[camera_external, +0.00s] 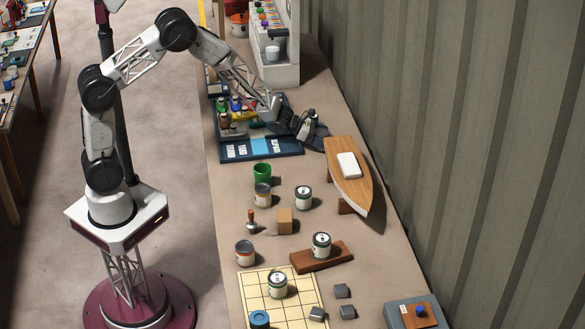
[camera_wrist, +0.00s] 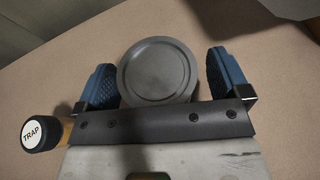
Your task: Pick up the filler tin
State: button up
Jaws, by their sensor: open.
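My gripper (camera_external: 308,128) is at the right edge of the bench's back part, just behind the wooden boat. In the wrist view my gripper (camera_wrist: 164,80) is open, with one blue-padded finger on each side of a round grey tin lid (camera_wrist: 157,70). The tin's side and label are hidden there, so I cannot tell its kind; a white-and-dark tin (camera_external: 310,117) shows partly at the fingers in the external view. Other tins with white labels stand nearer: one on the bench (camera_external: 304,197), one on a brown block (camera_external: 321,245), one on a yellow grid mat (camera_external: 278,284). Their labels are unreadable.
The boat (camera_external: 348,190) with a white block on it lies close to my gripper. A blue rack of bottles (camera_external: 262,147) is to the left. A black knob marked TRAP (camera_wrist: 40,134) is left of the fingers. The corrugated wall (camera_external: 470,120) bounds the right.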

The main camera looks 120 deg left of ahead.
aim_at(320, 132)
jog(key=c, duration=1.3)
jog(key=shift+o, duration=0.2)
jog(key=shift+r, duration=0.15)
jog(key=shift+r, duration=1.55)
jog(key=shift+s+d+r, duration=0.15)
jog(key=shift+s+d, duration=0.1)
jog(key=s+d, duration=0.3)
jog(key=d, duration=0.1)
jog(key=s+d+r, duration=0.1)
jog(key=s+d, duration=0.2)
jog(key=d, duration=0.1)
jog(key=s+d, duration=0.3)
jog(key=d, duration=0.1)
jog(key=shift+s+r, duration=0.15)
